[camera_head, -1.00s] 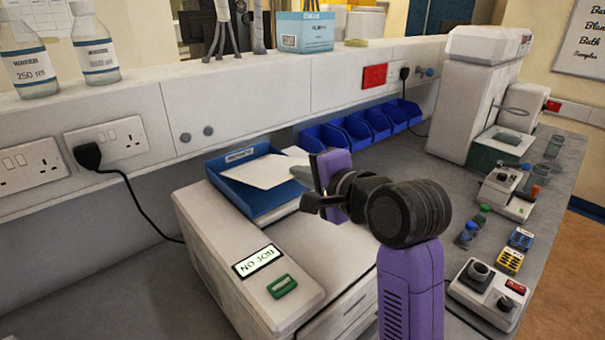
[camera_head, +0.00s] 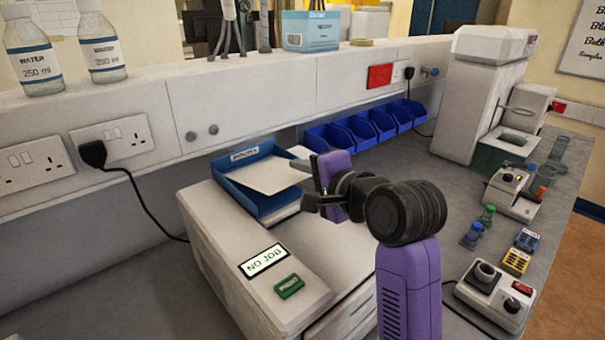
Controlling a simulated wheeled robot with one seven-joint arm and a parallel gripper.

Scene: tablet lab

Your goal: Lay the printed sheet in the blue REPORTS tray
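The blue tray (camera_head: 266,201) sits on top of the white printer-like machine (camera_head: 213,226), with a label on its back wall too small to read. The white sheet (camera_head: 262,174) lies in or over the tray, its right end close to my gripper (camera_head: 305,181). Any print on it cannot be made out. My gripper is at the tray's right side, with a grey tip beside the sheet's right end. The purple and black wrist hides part of the fingers, so I cannot tell whether they grip the sheet.
A green button (camera_head: 289,286) and a display (camera_head: 263,261) are on the machine's front. Several blue bins (camera_head: 365,130) stand along the wall behind. Instruments (camera_head: 495,290) and small bottles (camera_head: 472,235) occupy the right bench. A shelf (camera_head: 250,95) rises behind the tray.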

